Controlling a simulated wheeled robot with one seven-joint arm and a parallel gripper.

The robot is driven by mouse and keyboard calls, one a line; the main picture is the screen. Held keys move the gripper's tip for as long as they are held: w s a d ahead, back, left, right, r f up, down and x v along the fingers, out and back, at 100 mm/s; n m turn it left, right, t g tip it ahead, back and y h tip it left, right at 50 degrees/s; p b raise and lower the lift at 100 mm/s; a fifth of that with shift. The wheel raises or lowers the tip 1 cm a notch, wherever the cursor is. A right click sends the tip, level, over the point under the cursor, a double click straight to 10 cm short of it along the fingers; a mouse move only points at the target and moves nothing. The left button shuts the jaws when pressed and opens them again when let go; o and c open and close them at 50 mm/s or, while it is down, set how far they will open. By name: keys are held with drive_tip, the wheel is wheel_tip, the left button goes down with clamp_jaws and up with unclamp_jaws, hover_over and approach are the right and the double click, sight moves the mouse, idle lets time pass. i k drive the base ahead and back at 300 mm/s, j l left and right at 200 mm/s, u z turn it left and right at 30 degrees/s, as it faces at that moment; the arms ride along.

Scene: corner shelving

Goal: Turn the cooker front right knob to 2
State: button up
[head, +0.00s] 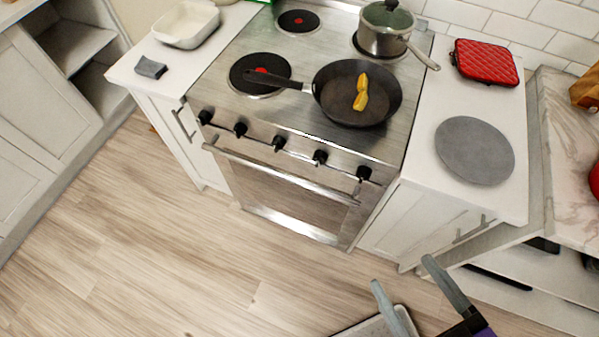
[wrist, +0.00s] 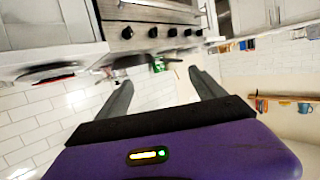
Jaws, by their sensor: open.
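The steel cooker (head: 290,190) stands in the middle of the head view, with a row of several black knobs along its front panel. The rightmost front knob (head: 363,173) is at the panel's right end; its setting is too small to read. My gripper (head: 405,283) is open and empty, low over the floor in front of the cooker and to the right, well apart from the knobs. In the wrist view the cooker front (wrist: 150,35) appears at the top, beyond the two open fingers (wrist: 160,88).
A black pan (head: 340,110) with yellow food sits on the front right burner. A pot (head: 385,30) stands behind it, its handle pointing right. A grey round plate (head: 475,150) and a red quilted item (head: 485,62) lie on the right counter.

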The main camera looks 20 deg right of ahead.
sight(319, 156)
drive_tip(key=j+u, duration=0.75)
drive_tip(key=i+l, duration=0.05)
drive_tip(key=l, duration=0.05)
